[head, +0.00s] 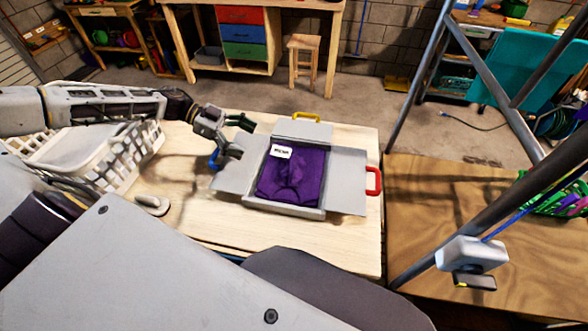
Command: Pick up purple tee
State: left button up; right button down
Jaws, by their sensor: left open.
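The purple tee (291,178) lies folded in the shallow middle of a grey folding board (350,188) on the wooden table. A small white label shows at its upper left. The board's flaps lie spread out around it, with a yellow handle at the back, a red one at the right and a blue one at the left. My left gripper (240,135) is open above the board's left flap, to the upper left of the tee and apart from it. My right gripper is not in view.
A white laundry basket (137,150) stands at the table's left, under my left arm. A small grey object (152,205) lies near the front left. A metal frame and a brown surface (432,225) are at the right. The table (238,234) in front of the board is clear.

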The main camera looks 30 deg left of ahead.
pick_arm(q)
send_near(291, 162)
jog(key=shift+x, duration=1.25)
jog(key=shift+w+d, duration=0.25)
jog(key=shift+d, duration=0.15)
jog(key=shift+d+f, duration=0.1)
jog(key=shift+x, duration=2.45)
jog(key=shift+s+f, duration=0.15)
